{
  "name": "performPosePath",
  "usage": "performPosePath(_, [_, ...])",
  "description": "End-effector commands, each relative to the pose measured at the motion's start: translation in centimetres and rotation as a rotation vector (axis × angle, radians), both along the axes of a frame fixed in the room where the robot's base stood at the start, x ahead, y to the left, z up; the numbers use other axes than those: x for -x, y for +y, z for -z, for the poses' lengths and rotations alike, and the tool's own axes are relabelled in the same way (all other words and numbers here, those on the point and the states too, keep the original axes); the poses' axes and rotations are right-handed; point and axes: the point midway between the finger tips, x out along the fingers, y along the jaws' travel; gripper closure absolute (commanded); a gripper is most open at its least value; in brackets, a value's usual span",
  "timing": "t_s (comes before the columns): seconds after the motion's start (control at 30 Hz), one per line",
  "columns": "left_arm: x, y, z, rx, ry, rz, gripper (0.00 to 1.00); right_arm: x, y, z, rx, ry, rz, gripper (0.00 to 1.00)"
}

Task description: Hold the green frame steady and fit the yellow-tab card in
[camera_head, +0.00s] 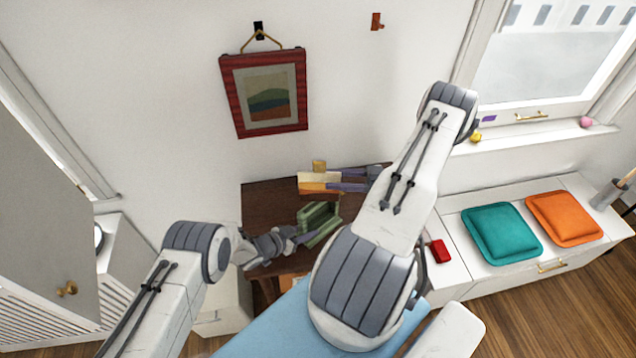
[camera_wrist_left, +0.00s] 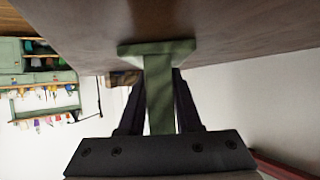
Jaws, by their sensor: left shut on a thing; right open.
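The green frame (camera_head: 318,217), a slotted piece, stands on the dark brown table. My left gripper (camera_head: 308,237) is shut on its near side. In the left wrist view, the fingers (camera_wrist_left: 160,92) clasp an upright green bar of the frame (camera_wrist_left: 160,72). My right gripper (camera_head: 338,180) is open above the table behind the frame, its dark fingers pointing left. At its fingertips is a cream and orange piece (camera_head: 314,178), with a small yellow part (camera_head: 319,165) just behind or on it. I cannot tell whether this is the yellow-tab card or whether the fingers touch it.
My right arm hides the table's right part. A red framed picture (camera_head: 265,92) hangs on the wall. A white bench at right bears a teal cushion (camera_head: 501,233), an orange cushion (camera_head: 564,218) and a small red object (camera_head: 440,251). Bare table (camera_head: 262,203) shows left of the frame.

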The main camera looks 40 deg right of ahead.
Motion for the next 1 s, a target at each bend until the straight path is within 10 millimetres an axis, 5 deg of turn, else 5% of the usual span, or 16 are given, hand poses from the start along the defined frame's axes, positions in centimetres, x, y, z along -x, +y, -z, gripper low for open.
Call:
performPosePath(0.3, [0.0,0.0,0.0,0.000,0.000,0.001,0.99,-3.0,3.0,-0.1,0.001,0.001,-0.002,0.56])
performPosePath(0.57, [0.0,0.0,0.0,0.000,0.000,0.000,0.99,-3.2,3.2,0.0,0.001,0.001,0.000,0.56])
performPosePath(0.7, [0.0,0.0,0.0,0.000,0.000,0.000,0.99,-3.2,3.2,0.0,0.001,0.001,0.000,1.00])
performPosePath(1.0, [0.0,0.0,0.0,0.000,0.000,0.000,0.99,-3.2,3.2,-0.1,0.000,0.000,0.000,1.00])
